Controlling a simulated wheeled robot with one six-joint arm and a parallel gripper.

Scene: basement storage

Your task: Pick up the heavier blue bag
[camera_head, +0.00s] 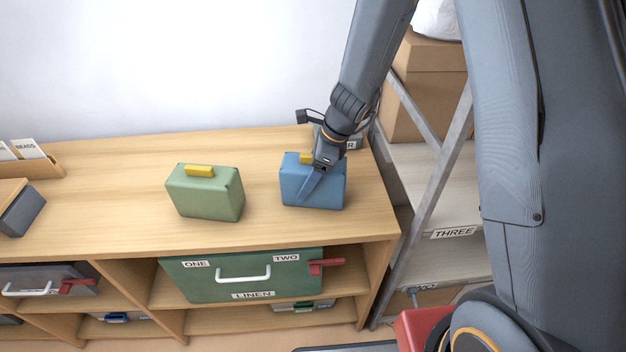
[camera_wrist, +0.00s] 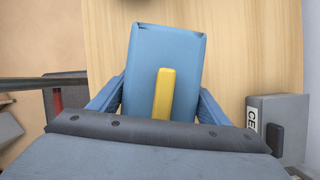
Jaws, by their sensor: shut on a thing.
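One blue bag (camera_head: 328,196), boxy with a yellow handle, is on the wooden shelf top near its right end. I cannot tell whether its base touches the wood. My gripper (camera_head: 310,185) comes down from above with its blue fingers on two sides of the bag, shut on it. In the wrist view the blue bag (camera_wrist: 166,52) lies between the fingers, its yellow handle (camera_wrist: 163,95) between them too. The gripper body hides the bag's near end there. A green bag (camera_head: 205,194) of like shape stands to the left. No second blue bag is in view.
A grey labelled box (camera_wrist: 278,128) stands close beside the gripper. A metal rack (camera_head: 440,165) with cardboard boxes stands to the right. A grey block (camera_head: 22,212) is at the far left. The wood (camera_head: 125,185) left of the green bag is clear.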

